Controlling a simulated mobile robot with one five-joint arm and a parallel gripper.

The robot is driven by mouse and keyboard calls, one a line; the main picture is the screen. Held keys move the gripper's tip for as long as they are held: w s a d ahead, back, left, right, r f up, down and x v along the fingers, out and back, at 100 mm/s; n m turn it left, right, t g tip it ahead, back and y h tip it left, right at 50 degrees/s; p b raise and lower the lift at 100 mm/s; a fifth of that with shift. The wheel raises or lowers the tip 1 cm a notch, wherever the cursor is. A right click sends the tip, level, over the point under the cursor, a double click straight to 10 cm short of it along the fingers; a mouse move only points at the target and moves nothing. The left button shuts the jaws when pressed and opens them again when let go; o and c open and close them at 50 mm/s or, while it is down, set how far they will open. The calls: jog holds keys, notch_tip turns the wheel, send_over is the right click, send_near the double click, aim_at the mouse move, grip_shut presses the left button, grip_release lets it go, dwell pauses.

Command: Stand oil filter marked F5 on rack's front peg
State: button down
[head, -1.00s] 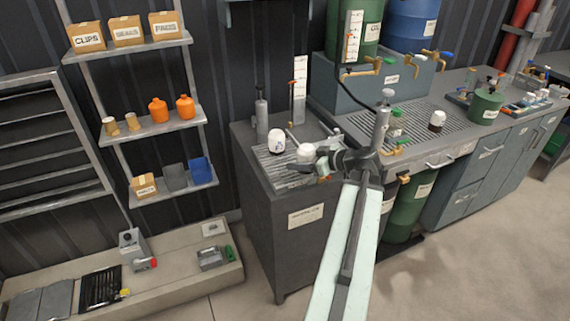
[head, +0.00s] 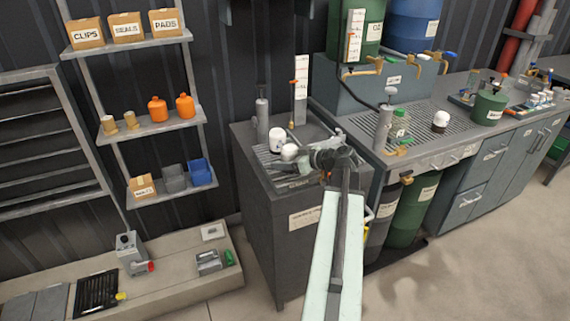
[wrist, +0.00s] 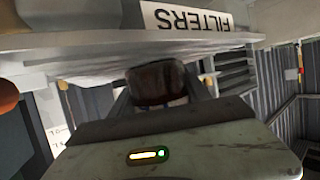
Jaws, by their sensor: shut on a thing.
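My gripper (head: 298,160) is over the left cabinet in the head view, shut on a white-topped oil filter (head: 289,151). In the wrist view a dark brown body (wrist: 157,84) sits between the fingers. No F5 mark is readable on it. A second white-topped filter (head: 277,134) stands just behind and left of the held one. A third, white over dark brown (head: 440,120), stands on the grating to the right. My gripper and arm hide much of the cabinet top, and I cannot make out the rack's front peg.
The left cabinet (head: 262,215) has a slatted top, with a grey cylinder (head: 262,118) and a white gauge board (head: 300,90) behind. A green bottle (head: 399,126) and grey pump column (head: 384,125) stand to the right. An upside-down FILTERS label (wrist: 196,17) shows in the wrist view.

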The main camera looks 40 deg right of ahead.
jog(key=shift+f, duration=0.1)
jog(key=c, duration=0.5)
grip_release()
jog(key=shift+s+r, duration=0.2)
jog(key=shift+r, duration=0.1)
jog(key=p+v, duration=0.4)
jog(key=v, duration=0.6)
jog(key=shift+s+d+r, duration=0.1)
jog(key=shift+s+r, duration=0.1)
jog(key=shift+s, duration=0.1)
jog(key=shift+s+d+p, duration=0.1)
jog(key=shift+s+p, duration=0.2)
jog(key=shift+s, duration=0.15)
